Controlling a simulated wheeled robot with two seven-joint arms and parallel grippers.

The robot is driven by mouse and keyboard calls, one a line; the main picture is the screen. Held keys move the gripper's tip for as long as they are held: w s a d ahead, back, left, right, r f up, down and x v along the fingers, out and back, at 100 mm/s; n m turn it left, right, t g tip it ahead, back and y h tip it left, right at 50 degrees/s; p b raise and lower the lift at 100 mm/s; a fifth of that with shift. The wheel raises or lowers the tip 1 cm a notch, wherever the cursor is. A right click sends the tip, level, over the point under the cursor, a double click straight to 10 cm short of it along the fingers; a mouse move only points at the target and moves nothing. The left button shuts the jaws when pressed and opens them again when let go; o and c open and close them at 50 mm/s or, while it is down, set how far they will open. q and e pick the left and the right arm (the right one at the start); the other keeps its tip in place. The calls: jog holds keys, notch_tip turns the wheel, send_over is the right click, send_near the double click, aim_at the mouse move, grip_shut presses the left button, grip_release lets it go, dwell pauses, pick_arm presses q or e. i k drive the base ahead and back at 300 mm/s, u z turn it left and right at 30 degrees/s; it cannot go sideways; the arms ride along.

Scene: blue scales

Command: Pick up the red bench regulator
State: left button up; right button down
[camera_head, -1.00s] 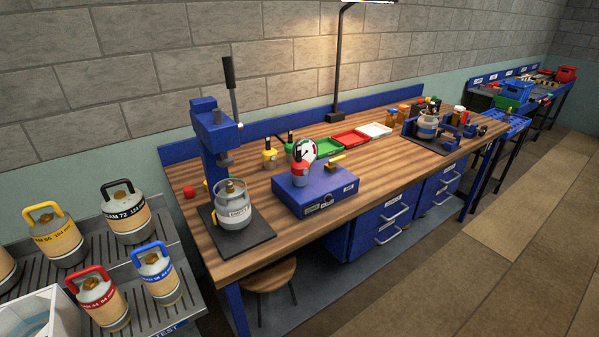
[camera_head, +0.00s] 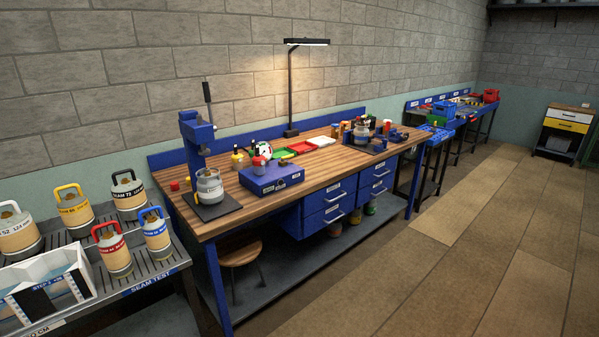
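A small red device with a dark top (camera_head: 258,164), which looks like the red bench regulator, stands on the blue box (camera_head: 271,180) on the wooden workbench (camera_head: 325,168). A round white-faced gauge (camera_head: 264,149) shows right behind it. A similar yellow device (camera_head: 237,160) stands to its left on the bench top. Neither of my grippers is in view, and nothing touches the red device.
A blue press with a grey cylinder (camera_head: 209,187) stands at the bench's left end. Green, red and white trays (camera_head: 321,141) lie behind the box. Several handled cylinders stand on a left rack (camera_head: 170,262). A stool (camera_head: 240,255) is under the bench. The floor (camera_head: 430,250) in front is clear.

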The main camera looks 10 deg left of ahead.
aim_at(260, 162)
jog(key=z, duration=0.4)
jog(key=i, duration=0.6)
jog(key=z, duration=0.35)
